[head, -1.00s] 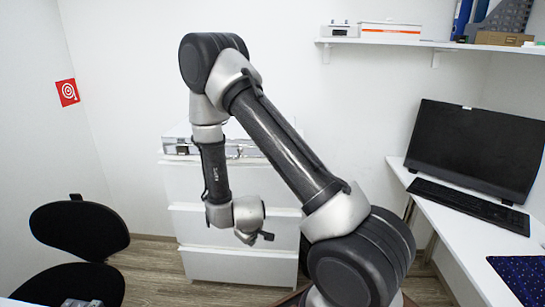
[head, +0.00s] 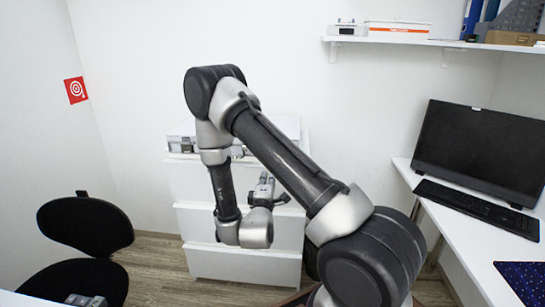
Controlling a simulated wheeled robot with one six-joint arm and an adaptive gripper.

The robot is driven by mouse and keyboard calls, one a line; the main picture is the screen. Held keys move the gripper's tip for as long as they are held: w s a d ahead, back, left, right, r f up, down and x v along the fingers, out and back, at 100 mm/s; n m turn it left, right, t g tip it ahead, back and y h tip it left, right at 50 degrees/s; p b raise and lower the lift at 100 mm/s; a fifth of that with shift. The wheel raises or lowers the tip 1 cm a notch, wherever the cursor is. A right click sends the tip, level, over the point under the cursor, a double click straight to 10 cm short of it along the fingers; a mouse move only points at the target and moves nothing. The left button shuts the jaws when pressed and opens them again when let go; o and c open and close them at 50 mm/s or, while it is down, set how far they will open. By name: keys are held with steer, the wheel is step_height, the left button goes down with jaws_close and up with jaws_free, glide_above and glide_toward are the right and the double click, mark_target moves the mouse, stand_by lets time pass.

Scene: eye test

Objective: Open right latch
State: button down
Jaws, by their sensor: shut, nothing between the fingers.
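A pale, silver-edged case (head: 180,139) lies on top of a white drawer cabinet (head: 190,183) in the head view. My arm crosses in front of it and hides much of its front. A small metal fitting (head: 186,148) shows at the case's left front. Another bit of metal (head: 237,151) shows between my arm links towards the right; I cannot tell if it is the right latch or its state. My gripper (head: 265,178) is shut and empty. It points up and away in front of the drawers, below the case and apart from it.
A black chair (head: 85,225) stands at the left. A white desk (head: 450,235) with a monitor (head: 480,150) and keyboard (head: 475,207) is at the right. A wall shelf (head: 400,41) holds boxes. Wooden floor (head: 155,265) is free between chair and cabinet.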

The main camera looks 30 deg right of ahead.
steer(key=x, duration=1.4)
steer(key=shift+w+d+r, duration=0.1)
steer(key=shift+w, duration=0.1)
steer(key=shift+s, duration=0.1)
